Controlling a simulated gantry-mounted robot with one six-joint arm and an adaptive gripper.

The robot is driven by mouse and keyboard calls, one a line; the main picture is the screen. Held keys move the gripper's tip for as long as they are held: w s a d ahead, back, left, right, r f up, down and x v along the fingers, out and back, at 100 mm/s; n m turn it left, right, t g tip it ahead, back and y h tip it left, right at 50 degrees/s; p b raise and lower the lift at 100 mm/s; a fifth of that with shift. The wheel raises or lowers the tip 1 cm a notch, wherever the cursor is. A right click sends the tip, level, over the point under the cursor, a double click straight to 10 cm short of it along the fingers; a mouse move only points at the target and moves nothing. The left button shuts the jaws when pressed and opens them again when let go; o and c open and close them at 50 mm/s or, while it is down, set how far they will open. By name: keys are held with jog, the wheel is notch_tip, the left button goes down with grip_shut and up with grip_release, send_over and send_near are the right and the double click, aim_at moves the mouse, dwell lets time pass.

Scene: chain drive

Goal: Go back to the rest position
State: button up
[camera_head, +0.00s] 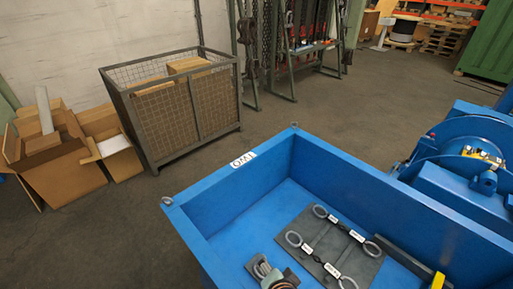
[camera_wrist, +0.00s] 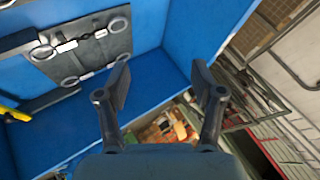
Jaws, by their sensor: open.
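My gripper (camera_wrist: 160,100) shows in the wrist view, with its two dark fingers spread apart and nothing between them. Behind the fingers are the blue wall and floor of a blue bin (camera_wrist: 160,70). The gripper cannot be made out for certain in the head view. In the head view the blue bin (camera_head: 345,160) fills the lower right. A dark plate (camera_head: 318,248) lies on its floor with two labelled pieces with rings on it; the plate (camera_wrist: 85,55) also shows at the upper left of the wrist view.
A wire mesh crate (camera_head: 180,115) with cardboard boxes stands behind the bin. Open cardboard boxes (camera_head: 65,170) are at the left. A rack with chains (camera_head: 300,45) stands at the back. Blue machinery (camera_head: 465,150) is at the right. The floor (camera_head: 330,110) between is clear.

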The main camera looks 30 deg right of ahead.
jog(key=w+a+r+n+t+y, duration=0.1)
jog(key=a+r+n+t+y, duration=0.15)
jog(key=a+r+n, duration=0.65)
jog(key=a+r+n+t+y, duration=0.1)
jog(key=a+r+n+t, duration=0.35)
jog(key=a, duration=0.65)
notch_tip(320, 180, up, 23)
jog(key=n+g+p, duration=0.2)
jog(key=p, duration=2)
jog(key=shift+w+p, duration=0.15)
jog(key=shift+p, duration=0.25)
notch_tip(320, 180, down, 57)
jog(key=b, duration=5.7)
